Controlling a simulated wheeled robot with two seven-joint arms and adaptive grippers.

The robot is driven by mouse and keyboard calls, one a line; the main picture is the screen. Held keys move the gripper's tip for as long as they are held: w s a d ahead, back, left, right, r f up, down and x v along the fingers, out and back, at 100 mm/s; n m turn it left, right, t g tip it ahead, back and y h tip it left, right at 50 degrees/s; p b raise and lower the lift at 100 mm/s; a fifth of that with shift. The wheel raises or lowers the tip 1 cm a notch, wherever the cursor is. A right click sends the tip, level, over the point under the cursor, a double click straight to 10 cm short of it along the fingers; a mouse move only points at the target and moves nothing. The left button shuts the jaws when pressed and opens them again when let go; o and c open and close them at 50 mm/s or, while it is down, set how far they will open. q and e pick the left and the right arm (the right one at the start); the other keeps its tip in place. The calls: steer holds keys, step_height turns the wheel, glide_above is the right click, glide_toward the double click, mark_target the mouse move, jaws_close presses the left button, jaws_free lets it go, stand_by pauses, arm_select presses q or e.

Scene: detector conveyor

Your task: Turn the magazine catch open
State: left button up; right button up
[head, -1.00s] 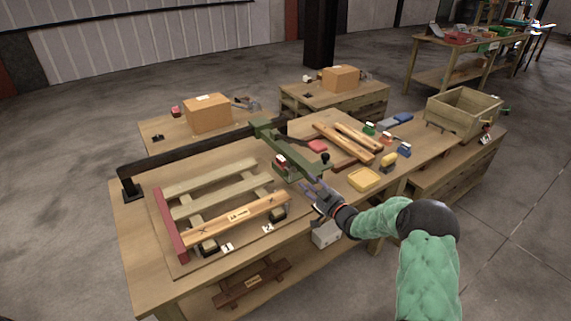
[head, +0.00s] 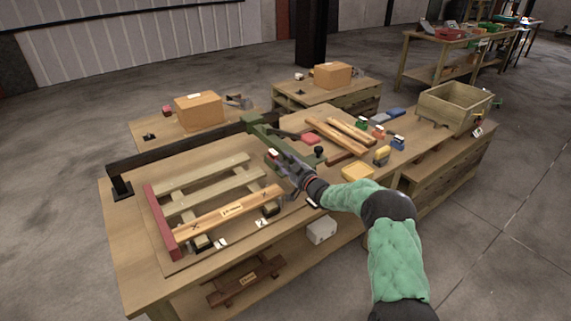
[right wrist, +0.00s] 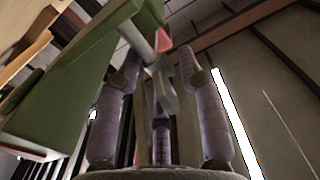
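The green magazine body (head: 262,130) stands at the back middle of the workbench, joined to a long dark bar. In the right wrist view its green side (right wrist: 75,95) fills the left. A small grey metal lever (right wrist: 160,80), which looks like the catch, sticks out from it near a red piece (right wrist: 162,40). My right gripper (head: 288,166) reaches the near end of the green body. In the right wrist view its fingers (right wrist: 160,70) are apart, on both sides of the lever. I cannot tell whether they touch it. My left gripper is not in view.
A slatted wooden frame (head: 205,185) lies left of the gripper on the workbench (head: 135,245). Planks (head: 335,135), a yellow tray (head: 357,172) and small coloured blocks lie to the right. A wooden crate (head: 455,105) stands at the far right.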

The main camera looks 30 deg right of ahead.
jaws_close()
steer(key=shift+d+r+n+y+p, duration=0.1)
steer(key=shift+n+y+p, duration=0.4)
steer(key=shift+y+p, duration=0.3)
steer(key=shift+w+n+g+y+p, duration=0.1)
steer(key=shift+n+g+y+p, duration=0.4)
steer(key=shift+n+y+p, duration=0.7)
steer(key=shift+y+b, duration=0.3)
steer(key=shift+b, duration=0.2)
jaws_free()
steer(key=shift+m, duration=0.3)
